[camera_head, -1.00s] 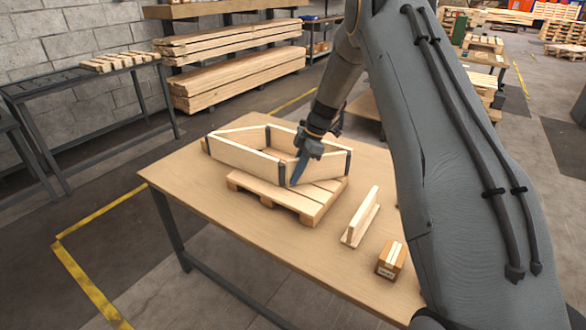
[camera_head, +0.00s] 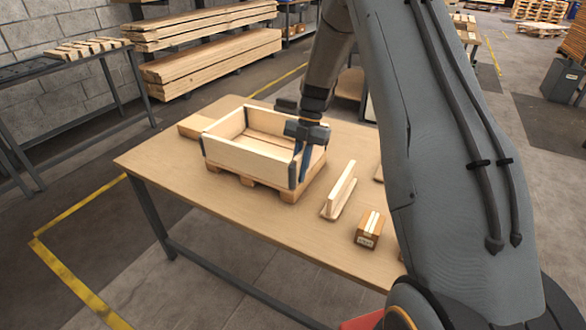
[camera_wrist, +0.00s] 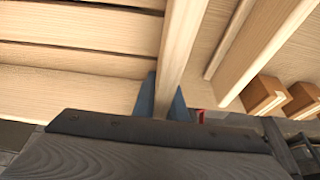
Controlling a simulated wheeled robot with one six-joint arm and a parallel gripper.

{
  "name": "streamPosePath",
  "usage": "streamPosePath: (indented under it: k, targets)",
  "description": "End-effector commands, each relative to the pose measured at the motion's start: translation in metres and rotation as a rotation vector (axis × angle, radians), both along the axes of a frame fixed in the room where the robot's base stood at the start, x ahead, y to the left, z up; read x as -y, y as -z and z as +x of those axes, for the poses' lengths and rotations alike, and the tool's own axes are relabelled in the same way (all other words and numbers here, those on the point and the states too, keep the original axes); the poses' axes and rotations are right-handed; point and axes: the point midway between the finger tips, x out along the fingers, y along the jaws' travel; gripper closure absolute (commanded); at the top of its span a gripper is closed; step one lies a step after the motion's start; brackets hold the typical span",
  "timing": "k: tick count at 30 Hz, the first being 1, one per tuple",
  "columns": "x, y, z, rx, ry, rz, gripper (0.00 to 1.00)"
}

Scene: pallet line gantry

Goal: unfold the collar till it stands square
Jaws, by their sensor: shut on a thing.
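The wooden collar (camera_head: 242,156) stands on the small pallet (camera_head: 270,188) on the table. Its boards are joined by dark corner hinges, and it is spread into an open box shape that looks close to square-cornered in the head view. My gripper (camera_head: 303,160) is at the collar's right end, blue fingers down over a side board near the front right corner. In the wrist view the blue fingers (camera_wrist: 162,98) are on both sides of that board (camera_wrist: 185,45), shut on it. The far right corner is partly hidden behind my gripper.
A T-shaped wooden piece (camera_head: 340,190) and a small carton (camera_head: 369,229) lie to the right of the pallet. A flat board (camera_head: 194,126) lies behind the collar at left. The table's front left (camera_head: 165,165) is bare.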

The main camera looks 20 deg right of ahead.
Motion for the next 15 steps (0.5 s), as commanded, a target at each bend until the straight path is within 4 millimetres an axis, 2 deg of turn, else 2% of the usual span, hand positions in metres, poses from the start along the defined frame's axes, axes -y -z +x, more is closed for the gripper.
streamPosePath:
  k: [15]
  targets:
    - [0.0055,-0.0001,-0.0046,-0.003,-0.027,-0.001,1.0]
